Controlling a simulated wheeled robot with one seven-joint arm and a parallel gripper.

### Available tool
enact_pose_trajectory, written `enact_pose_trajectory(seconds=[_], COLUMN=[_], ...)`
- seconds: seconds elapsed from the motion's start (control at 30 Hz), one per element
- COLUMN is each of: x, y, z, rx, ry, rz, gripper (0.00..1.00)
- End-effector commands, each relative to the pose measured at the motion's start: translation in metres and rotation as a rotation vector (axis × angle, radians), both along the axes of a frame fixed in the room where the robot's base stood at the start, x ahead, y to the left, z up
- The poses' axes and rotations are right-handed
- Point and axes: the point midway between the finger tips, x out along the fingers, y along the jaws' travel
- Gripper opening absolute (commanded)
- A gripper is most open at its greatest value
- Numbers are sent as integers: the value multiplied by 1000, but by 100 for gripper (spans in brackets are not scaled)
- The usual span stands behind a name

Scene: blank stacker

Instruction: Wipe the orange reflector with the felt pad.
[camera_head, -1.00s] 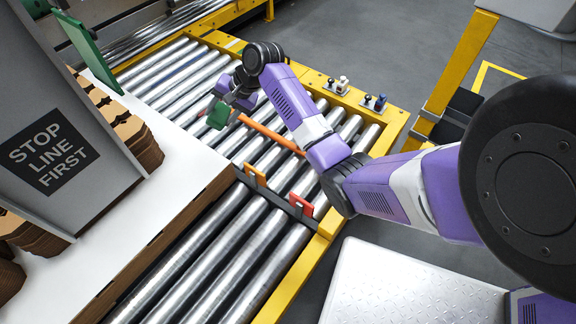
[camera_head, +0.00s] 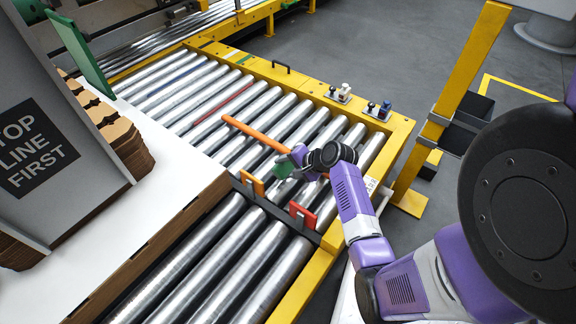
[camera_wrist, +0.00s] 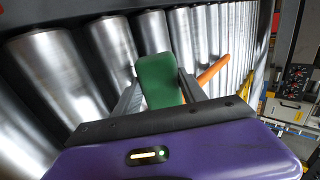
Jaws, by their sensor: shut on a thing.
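The orange reflector (camera_head: 253,187) is a small upright plate on the dark bar across the roller conveyor in the head view. My gripper (camera_head: 292,161) is shut on the green felt pad (camera_head: 283,168), beyond and to the right of the reflector in the picture. The pad appears apart from the reflector. In the wrist view the felt pad (camera_wrist: 158,80) stands between the two fingers of my gripper (camera_wrist: 158,92). The reflector cannot be made out in the wrist view.
A red reflector (camera_head: 302,215) stands on the same bar, to the right. An orange rod (camera_head: 252,132) lies over the rollers and reaches my gripper. A white table (camera_head: 165,205) is at left, a yellow conveyor frame (camera_head: 395,135) at right.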

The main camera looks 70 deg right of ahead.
Motion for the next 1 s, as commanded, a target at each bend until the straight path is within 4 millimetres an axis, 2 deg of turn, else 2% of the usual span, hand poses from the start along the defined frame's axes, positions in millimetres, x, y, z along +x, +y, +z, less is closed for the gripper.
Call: enact_pose_trajectory(seconds=[0.3,0.5,1.0], x=[8,11,12], y=[31,43,45], z=[-1,0,0], rx=[0,0,1], ry=[1,1,1], rz=[1,1,1], gripper=[7,7,7])
